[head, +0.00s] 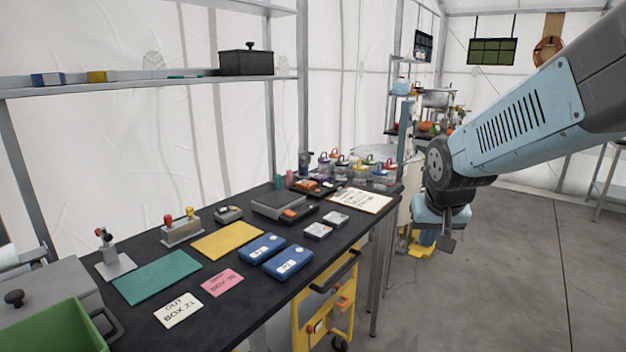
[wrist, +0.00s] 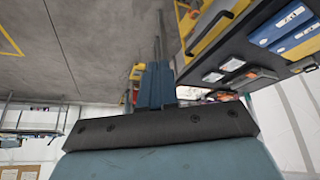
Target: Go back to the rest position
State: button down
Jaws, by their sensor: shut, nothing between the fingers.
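My gripper (head: 447,243) hangs at the end of my light-blue arm, to the right of the dark workbench (head: 235,275), over the open floor. It is apart from the bench and touches nothing that I can see. In the wrist view its blue finger part (wrist: 154,85) shows in the middle, with the fingers together. No object shows between them. The fingertips are small and partly hidden in the head view.
The bench carries two blue cases (head: 288,262), a green mat (head: 157,277), a yellow mat (head: 227,240) and several padlocks at its far end. A yellow cart (head: 328,305) stands under it. A shelf (head: 150,83) runs above. The grey floor (head: 510,270) at right is clear.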

jog(key=s+r, duration=0.3)
jog(key=s, duration=0.3)
jog(key=s+r+n, duration=0.1)
jog(key=s+r, duration=0.2)
jog(key=s, duration=0.4)
jog(key=shift+d+r+y, duration=0.15)
jog(key=shift+r+y, duration=0.15)
jog(key=shift+r, duration=0.1)
jog(key=c, duration=1.9)
grip_release()
jog(key=shift+s, duration=0.1)
